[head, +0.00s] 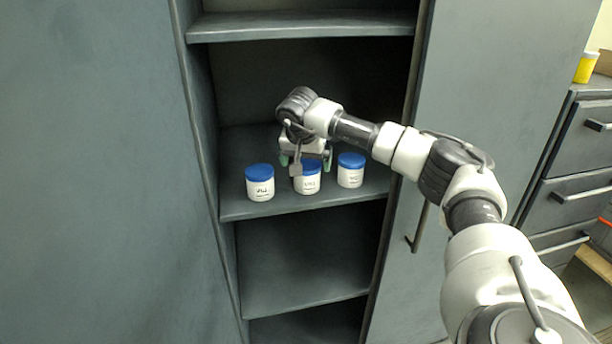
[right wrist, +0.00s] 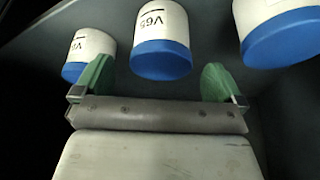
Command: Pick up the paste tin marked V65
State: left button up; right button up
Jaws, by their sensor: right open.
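Three white tins with blue lids stand upright in a row on a cabinet shelf. The middle tin (head: 307,184) is partly hidden behind my right gripper (head: 306,160). In the right wrist view the middle tin (right wrist: 160,42) reads V65, and it appears between the two green fingertips (right wrist: 157,82), not gripped. My right gripper is open and empty, above and close to this tin; whether a finger touches it I cannot tell. My left gripper is not in view.
Another tin (head: 260,183) stands to the left, and one (head: 351,171) stands close on the right. The shelf (head: 235,208) has an upper shelf (head: 300,27) above it and cabinet walls at both sides. Bare shelf shows at the left front.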

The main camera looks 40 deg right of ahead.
aim_at(306, 165)
jog(key=x, duration=0.4)
jog(key=shift+w+d+f, duration=0.1)
jog(key=shift+w+f, duration=0.1)
jog(key=shift+f, duration=0.05)
jog(key=shift+c, duration=0.3)
jog(key=shift+r, duration=0.1)
jog(key=c, duration=1)
jog(key=shift+c, duration=0.2)
jog(key=shift+r, duration=0.15)
